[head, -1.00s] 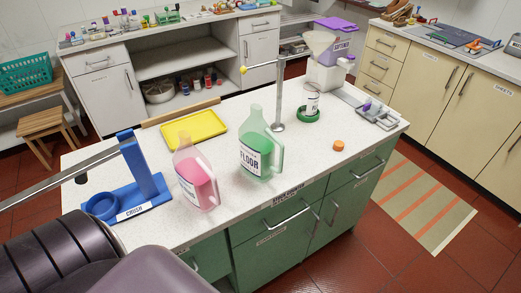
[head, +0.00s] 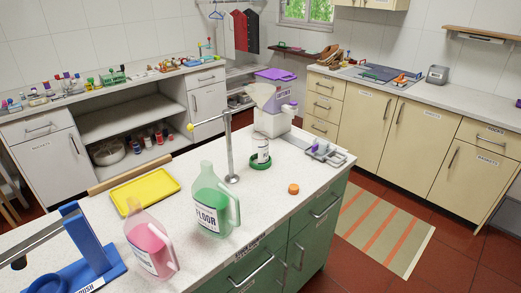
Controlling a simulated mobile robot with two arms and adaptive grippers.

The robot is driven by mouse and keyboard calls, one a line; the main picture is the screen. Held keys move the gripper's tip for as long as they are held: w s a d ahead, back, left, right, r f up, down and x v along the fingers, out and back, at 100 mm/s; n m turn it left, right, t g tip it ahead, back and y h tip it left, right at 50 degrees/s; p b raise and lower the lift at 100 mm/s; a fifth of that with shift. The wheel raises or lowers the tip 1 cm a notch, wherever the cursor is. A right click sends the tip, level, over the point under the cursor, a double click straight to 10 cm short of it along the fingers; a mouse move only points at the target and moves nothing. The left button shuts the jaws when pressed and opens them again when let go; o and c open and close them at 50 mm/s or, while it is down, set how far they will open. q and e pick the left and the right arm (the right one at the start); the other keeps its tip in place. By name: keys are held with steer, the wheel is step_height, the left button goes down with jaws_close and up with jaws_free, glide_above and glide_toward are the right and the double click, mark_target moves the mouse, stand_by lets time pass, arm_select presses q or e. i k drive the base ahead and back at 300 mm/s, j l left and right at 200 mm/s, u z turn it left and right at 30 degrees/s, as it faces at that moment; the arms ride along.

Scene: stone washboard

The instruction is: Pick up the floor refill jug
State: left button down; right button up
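The floor refill jug (head: 212,203) is a translucent green jug with a handle on its right side and a white label reading FLOOR. It stands upright on the white speckled top of the green island counter (head: 300,222). A similar jug with pink liquid (head: 150,247) stands in front of it and to the left. Neither of my grippers shows in the head view, so their distance from the jug cannot be told.
A yellow tray (head: 145,192) lies behind the jugs, and a blue crusher stand (head: 90,242) is at left. A metal pole (head: 229,150), a green ring holding a white container (head: 263,150), a purple-lidded dispenser (head: 275,115) and an orange cap (head: 293,189) stand beyond.

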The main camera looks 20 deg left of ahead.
mark_target(212, 198)
steer(key=i+l+u, duration=0.15)
steer(key=u, duration=0.35)
steer(key=i+l+u, duration=0.15)
steer(key=u, duration=0.3)
steer(key=l+u, duration=0.25)
steer(key=u, duration=0.25)
steer(key=i+l+u, duration=0.1)
steer(key=l+u, duration=0.2)
steer(key=u, duration=0.2)
